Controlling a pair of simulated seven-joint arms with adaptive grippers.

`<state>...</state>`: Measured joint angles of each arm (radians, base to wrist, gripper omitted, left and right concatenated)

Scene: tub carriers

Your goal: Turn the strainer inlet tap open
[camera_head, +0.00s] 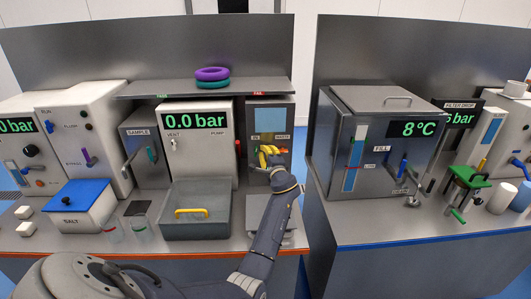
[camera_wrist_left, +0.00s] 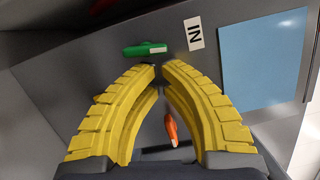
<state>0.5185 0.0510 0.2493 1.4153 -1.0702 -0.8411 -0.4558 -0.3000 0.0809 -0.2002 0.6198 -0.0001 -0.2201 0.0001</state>
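The strainer inlet tap is a green handle (camera_wrist_left: 143,50) beside an "IN" label on the grey panel in the left wrist view. It lies roughly across that picture. My left gripper (camera_head: 269,150) is in front of this unit. In the wrist view its yellow fingers (camera_wrist_left: 160,67) curve together to nearly touching tips, just below and right of the green handle, with nothing seen held. Contact with the handle cannot be told. My right gripper is not in view.
An orange handle (camera_wrist_left: 171,130) shows between my left fingers, lower on the panel. A shelf (camera_head: 140,90) with purple and teal rings overhangs the unit. A grey tub (camera_head: 195,220) with a yellow handle stands left of my arm. A gap separates the right bench.

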